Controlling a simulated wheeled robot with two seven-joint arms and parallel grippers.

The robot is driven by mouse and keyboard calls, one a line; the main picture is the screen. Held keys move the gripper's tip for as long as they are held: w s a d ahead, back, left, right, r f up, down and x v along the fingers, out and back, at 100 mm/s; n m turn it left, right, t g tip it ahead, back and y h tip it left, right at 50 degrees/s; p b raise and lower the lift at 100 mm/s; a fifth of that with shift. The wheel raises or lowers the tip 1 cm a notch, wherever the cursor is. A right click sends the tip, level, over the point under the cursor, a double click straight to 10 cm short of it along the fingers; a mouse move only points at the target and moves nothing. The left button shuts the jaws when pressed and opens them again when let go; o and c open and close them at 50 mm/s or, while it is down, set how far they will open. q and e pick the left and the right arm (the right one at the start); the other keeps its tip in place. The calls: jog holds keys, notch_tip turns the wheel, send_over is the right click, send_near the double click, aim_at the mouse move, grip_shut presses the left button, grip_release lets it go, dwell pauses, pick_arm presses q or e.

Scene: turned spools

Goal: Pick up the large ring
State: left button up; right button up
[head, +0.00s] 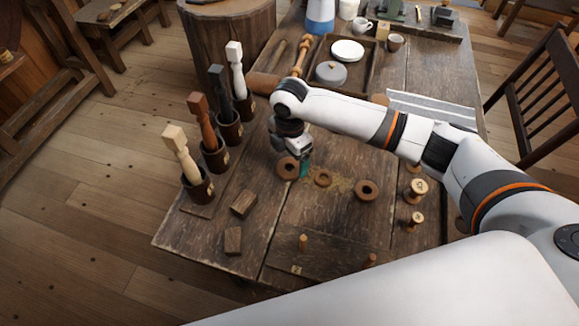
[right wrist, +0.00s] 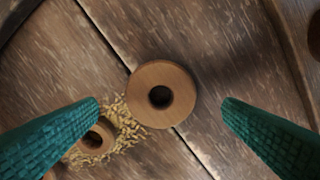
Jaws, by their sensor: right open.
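A large brown ring (head: 286,170) lies flat on the wooden table. In the right wrist view the large ring (right wrist: 142,84) lies below and between my right gripper's (right wrist: 162,105) two open green fingers, touching neither as far as I can see. In the head view my right gripper (head: 303,168) points down beside this ring, partly hidden by its own wrist. A smaller ring (head: 317,180) lies next to it in wood shavings, and shows near the left finger in the wrist view (right wrist: 88,139). Another wide ring (head: 359,194) lies further right. My left gripper is not in view.
Several wooden pieces stand in dark cups (head: 219,160) along the left edge. Two wooden blocks (head: 243,204) lie near the front left. A board with pegs (head: 325,262) lies at the front. Spools (head: 417,186) stand at the right. A tray (head: 373,75) is behind.

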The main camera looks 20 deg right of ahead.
aim_at(291, 169)
jog(key=shift+w+d+f, duration=0.1)
jog(key=shift+d+f, duration=0.05)
jog(key=shift+f, duration=0.85)
jog(key=shift+w+d+f, duration=0.1)
jog(key=shift+f, duration=0.85)
jog(key=c, duration=1.1)
jog(key=shift+o, duration=0.2)
jog(key=shift+r, duration=0.15)
notch_tip(291, 169, up, 10)
